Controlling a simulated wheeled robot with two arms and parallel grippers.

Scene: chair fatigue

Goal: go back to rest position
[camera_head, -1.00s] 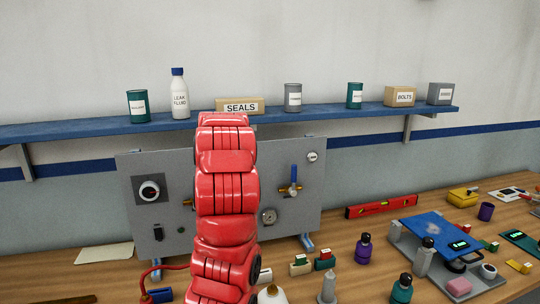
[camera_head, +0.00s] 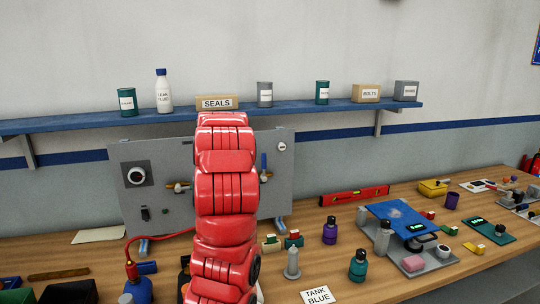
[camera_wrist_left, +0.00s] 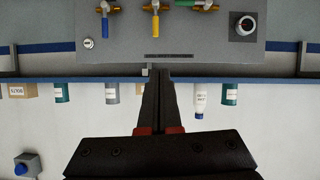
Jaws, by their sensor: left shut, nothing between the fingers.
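My left gripper (camera_wrist_left: 160,82) shows in the left wrist view with its two dark fingers together and nothing between them. It points toward the grey valve panel (camera_wrist_left: 190,52) and the blue shelf edge, and that view looks upside down. In the head view my red arm stands upright in the middle and hides part of the panel (camera_head: 130,215); its gripper cannot be made out there. My right gripper is in neither view.
The wooden bench (camera_head: 350,285) holds a red level (camera_head: 354,195), a blue plate (camera_head: 400,219) on a grey stand, bottles and a "TANK BLUE" card (camera_head: 316,296). A blue wall shelf (camera_head: 200,116) carries cans, boxes and a white bottle (camera_head: 164,92).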

